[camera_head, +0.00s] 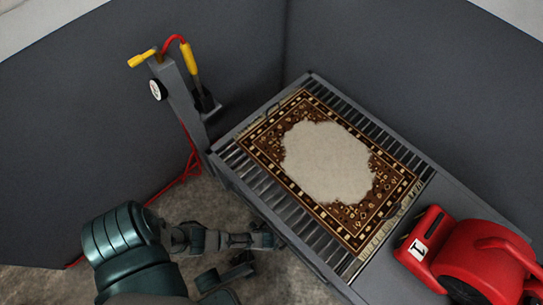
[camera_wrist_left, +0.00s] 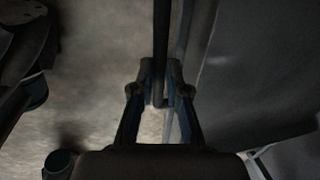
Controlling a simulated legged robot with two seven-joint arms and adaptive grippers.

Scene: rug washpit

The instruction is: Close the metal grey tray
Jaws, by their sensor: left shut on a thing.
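The grey metal tray (camera_head: 325,271) is a long rectangular frame with metal slats, running diagonally across the right half of the head view. A brown patterned rug (camera_head: 262,137) with a large pale middle lies on its slats. My left gripper (camera_head: 268,240) is at the tray's near long side, low beside its edge. In the left wrist view, my left gripper (camera_wrist_left: 160,88) is shut on a thin dark bar (camera_wrist_left: 160,40) that runs between its fingers. A grey panel (camera_wrist_left: 255,75) is just right of it. Where the bar joins the tray is hidden. My right gripper is not in view.
A red blower (camera_head: 483,262) sits on the grey surface at the right end. A grey post (camera_head: 178,90) with yellow-handled tools and a red hose stands at the far left corner. Dark grey walls (camera_head: 75,130) enclose the back. Bare floor (camera_head: 180,205) shows left of the tray.

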